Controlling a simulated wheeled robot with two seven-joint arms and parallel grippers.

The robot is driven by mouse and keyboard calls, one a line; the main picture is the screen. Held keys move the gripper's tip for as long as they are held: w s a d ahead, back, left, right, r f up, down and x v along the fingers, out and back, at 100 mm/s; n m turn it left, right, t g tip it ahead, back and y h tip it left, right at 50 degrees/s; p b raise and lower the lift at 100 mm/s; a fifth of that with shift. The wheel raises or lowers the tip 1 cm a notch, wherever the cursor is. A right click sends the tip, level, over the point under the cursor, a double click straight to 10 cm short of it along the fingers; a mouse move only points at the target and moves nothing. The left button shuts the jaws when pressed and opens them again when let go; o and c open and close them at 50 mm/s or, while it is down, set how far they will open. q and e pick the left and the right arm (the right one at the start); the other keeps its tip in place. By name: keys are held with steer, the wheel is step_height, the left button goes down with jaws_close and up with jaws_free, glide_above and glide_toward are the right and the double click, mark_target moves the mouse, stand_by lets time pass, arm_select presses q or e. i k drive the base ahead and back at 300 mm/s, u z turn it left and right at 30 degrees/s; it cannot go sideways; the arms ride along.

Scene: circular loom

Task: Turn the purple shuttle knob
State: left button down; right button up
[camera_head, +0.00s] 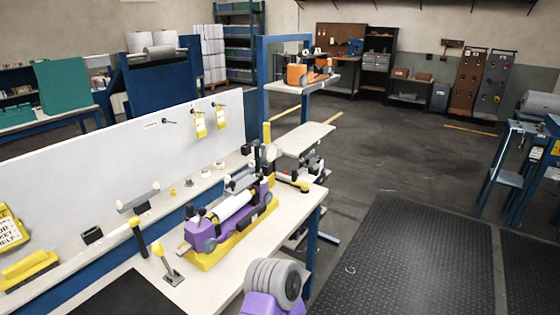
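A purple device (225,218) with a white roller rests on a yellow base (205,262) on the white workbench. A round grey knob (209,245) shows on its near left end, and smaller dark knobs are on top. I cannot tell for sure which of these is the shuttle knob. A second purple part (262,304) carrying thick grey discs (273,281) shows at the bottom edge, cut off by the frame. Neither of my grippers is in view.
The white bench (262,236) has a back panel (110,155) with yellow tags. Yellow-handled clamps (168,266) stand left of the device. A blue post frame (263,90) rises behind. Black mats (415,260) cover open floor at right, beside a blue stand (505,175).

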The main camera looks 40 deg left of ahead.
mark_target(260, 175)
steer(key=i, duration=2.1)
steer(key=u, duration=3.25)
